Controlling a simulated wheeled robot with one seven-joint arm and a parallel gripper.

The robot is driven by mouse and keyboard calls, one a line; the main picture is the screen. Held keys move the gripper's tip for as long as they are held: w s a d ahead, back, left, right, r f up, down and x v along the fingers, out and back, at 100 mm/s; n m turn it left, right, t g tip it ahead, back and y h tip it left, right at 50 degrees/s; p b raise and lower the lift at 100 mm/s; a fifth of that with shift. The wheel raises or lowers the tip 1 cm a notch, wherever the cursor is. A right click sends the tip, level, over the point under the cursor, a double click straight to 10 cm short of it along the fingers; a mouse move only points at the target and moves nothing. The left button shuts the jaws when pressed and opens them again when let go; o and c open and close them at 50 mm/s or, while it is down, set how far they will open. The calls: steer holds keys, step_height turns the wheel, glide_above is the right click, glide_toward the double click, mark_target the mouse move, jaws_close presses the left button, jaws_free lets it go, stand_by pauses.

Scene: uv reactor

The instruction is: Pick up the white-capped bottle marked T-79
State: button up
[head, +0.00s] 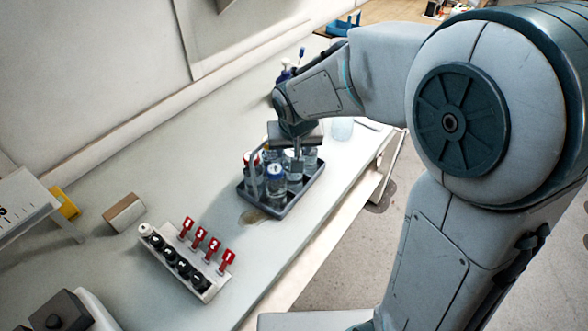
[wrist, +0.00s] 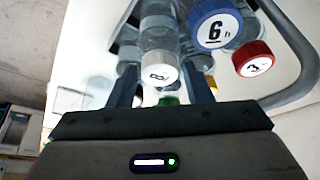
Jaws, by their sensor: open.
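My gripper (head: 297,160) is open and points down into a dark carrier (head: 262,209) of bottles on the bench. In the wrist view, a white-capped bottle (wrist: 158,70) shows between the two fingers of my gripper (wrist: 161,82). Its cap bears a small dark mark that looks like an 8 on its side; I cannot read T-79 on any bottle. I cannot tell whether the fingers touch it. Beside it are a blue-capped bottle marked 6 h (wrist: 214,25) and a red-capped one marked 3 (wrist: 253,60). In the head view, my gripper hides part of the carrier.
A white rack (head: 184,264) with black-capped vials and red numbered tags stands nearer on the bench. A small brown box (head: 124,213) lies by it. Bare bench lies between rack and carrier.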

jaws_close()
steer(key=shift+r, duration=0.1)
